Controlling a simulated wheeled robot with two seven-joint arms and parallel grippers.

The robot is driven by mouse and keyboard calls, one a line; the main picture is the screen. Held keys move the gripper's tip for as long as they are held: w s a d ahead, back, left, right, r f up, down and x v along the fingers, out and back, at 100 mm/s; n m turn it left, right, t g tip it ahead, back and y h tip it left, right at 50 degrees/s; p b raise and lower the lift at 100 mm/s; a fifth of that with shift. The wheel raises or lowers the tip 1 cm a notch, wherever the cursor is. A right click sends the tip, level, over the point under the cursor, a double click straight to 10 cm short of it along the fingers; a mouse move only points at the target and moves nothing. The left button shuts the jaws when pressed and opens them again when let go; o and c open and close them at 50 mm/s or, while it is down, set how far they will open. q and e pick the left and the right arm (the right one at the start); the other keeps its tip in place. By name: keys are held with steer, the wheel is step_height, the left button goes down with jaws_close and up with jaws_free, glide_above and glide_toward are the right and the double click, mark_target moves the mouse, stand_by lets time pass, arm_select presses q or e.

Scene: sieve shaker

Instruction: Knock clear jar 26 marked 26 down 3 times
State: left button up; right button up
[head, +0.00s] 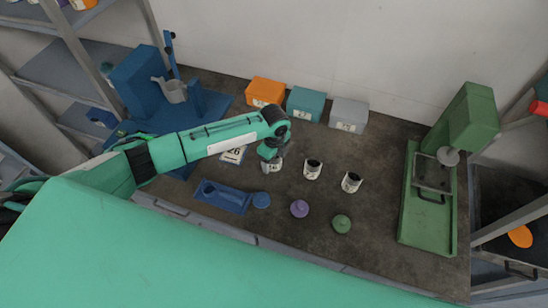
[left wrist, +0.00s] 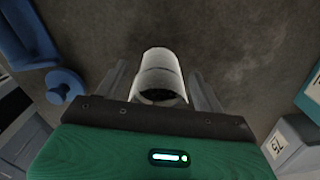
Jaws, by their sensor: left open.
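The clear jar 26 (head: 272,167) stands on the dark bench, partly hidden under my left gripper (head: 270,157); its label shows small digits that look like 26. In the left wrist view the jar (left wrist: 161,72) is a pale cylinder with a dark open mouth toward me. It lies between the two grey fingers of my left gripper (left wrist: 160,80), with a visible gap on each side. The gripper is open. A white card marked 26 (head: 234,155) lies left of the jar, partly covered by my arm. My right gripper is not in view.
Two similar jars (head: 313,169) (head: 351,182) stand to the right. Blue (head: 261,200), purple (head: 299,208) and green (head: 342,224) lids lie in front, beside a blue tray (head: 222,197). Boxes (head: 306,103) line the back. A green press (head: 430,200) stands right.

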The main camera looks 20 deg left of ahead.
arm_select(q)
step_height(320, 180, up, 14)
steer(key=b, duration=0.3)
steer(key=shift+f, duration=0.15)
stand_by(0.4)
